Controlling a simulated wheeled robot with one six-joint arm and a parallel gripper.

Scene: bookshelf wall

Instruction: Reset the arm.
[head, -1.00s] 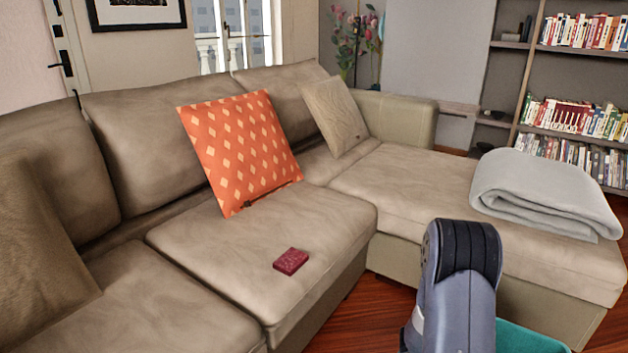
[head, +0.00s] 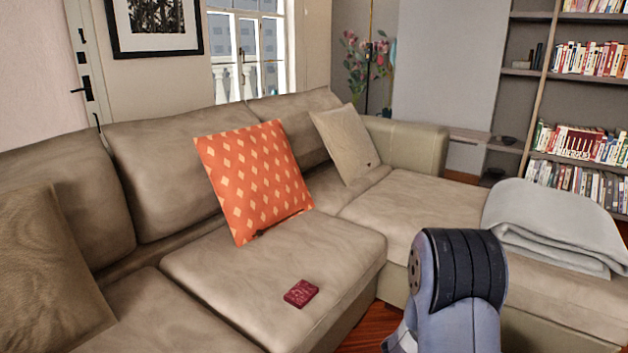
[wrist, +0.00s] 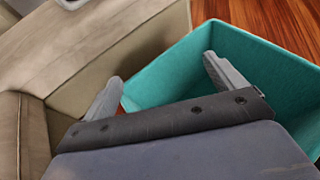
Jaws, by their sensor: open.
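My gripper (wrist: 165,84) shows in the wrist view with its two grey fingers spread apart and nothing between them. It is over the near left edge of a teal open bin, with the right finger overlapping the bin's inside and the left finger beside the sofa. In the head view only a grey and black link of my arm shows at the lower right; the fingers are hidden there.
The teal bin (wrist: 162,62) stands on the wood floor against the beige sofa (head: 250,270). A dark red box (head: 300,293) lies on the seat. An orange pillow (head: 255,180), a beige pillow (head: 343,145) and a folded grey blanket (head: 555,222) rest on the sofa. Bookshelves (head: 540,100) stand behind.

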